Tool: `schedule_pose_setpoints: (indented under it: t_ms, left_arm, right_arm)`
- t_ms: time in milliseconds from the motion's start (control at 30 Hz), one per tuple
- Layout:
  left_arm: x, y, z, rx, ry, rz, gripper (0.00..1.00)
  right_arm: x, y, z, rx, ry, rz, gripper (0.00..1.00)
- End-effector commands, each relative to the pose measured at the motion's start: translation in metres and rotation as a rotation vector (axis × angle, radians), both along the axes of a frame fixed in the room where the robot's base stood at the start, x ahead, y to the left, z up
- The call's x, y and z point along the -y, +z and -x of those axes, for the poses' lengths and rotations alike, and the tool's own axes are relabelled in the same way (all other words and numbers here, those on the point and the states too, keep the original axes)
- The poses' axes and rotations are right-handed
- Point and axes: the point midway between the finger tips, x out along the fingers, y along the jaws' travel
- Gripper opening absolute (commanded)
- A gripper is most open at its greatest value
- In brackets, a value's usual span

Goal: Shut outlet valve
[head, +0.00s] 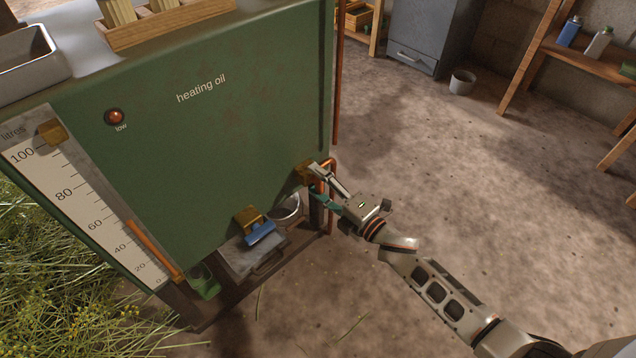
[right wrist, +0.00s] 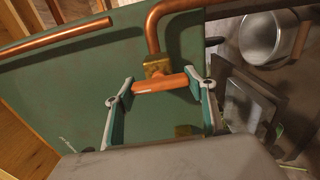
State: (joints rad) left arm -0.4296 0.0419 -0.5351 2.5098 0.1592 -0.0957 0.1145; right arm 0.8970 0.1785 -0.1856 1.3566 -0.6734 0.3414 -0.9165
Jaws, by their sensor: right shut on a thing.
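The green heating-oil tank (head: 190,140) fills the left of the head view. A brass valve (head: 304,172) with a copper pipe sits at its lower right corner. In the right wrist view the brass valve body (right wrist: 156,67) carries an orange-copper handle (right wrist: 148,85), which lies across between my fingers. My right gripper (head: 322,183) is at this valve; in the right wrist view the gripper (right wrist: 160,92) is shut on the handle, one finger at each end. A second brass valve with a blue handle (head: 261,233) is on the tank's lower front. I cannot tell from lettering which is the outlet valve.
Bare floor (head: 440,170) lies open to the right, with a small bucket (head: 462,81) and wooden shelf (head: 590,65) beyond.

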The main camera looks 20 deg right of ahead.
Motion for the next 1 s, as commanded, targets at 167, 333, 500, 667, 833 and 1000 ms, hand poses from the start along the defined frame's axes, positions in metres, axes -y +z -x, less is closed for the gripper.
schedule_pose_setpoints:
  t_ms: [167,333,500,667,833,1000]
  left_arm:
    - [0.0008,0.0002,0.0,-0.003,0.006,0.014,0.4]
    - [0.0012,0.0011,-0.0004,-0.002,0.009,0.019,0.4]
    - [0.0013,0.0014,-0.0007,-0.001,0.009,0.019,0.4]
    - [0.0013,0.0011,-0.0007,-0.002,0.009,0.018,0.4]
    - [0.0014,0.0009,-0.0007,-0.002,0.008,0.017,0.4]
    - [0.0008,0.0005,-0.0012,-0.003,0.011,0.016,0.4]
  right_arm:
    - [0.0002,-0.0017,0.0007,0.01,0.0,0.037,0.34]
    - [0.0003,-0.0013,0.0004,0.014,0.0,0.046,0.34]
    - [0.0005,-0.0012,0.0004,0.014,0.0,0.046,0.34]
    - [0.0005,-0.0011,0.0002,0.014,0.0,0.046,0.72]
    - [0.0004,-0.0008,0.0002,0.013,0.0,0.043,0.72]
    - [0.0004,-0.0007,0.0008,0.013,0.0,0.041,0.72]
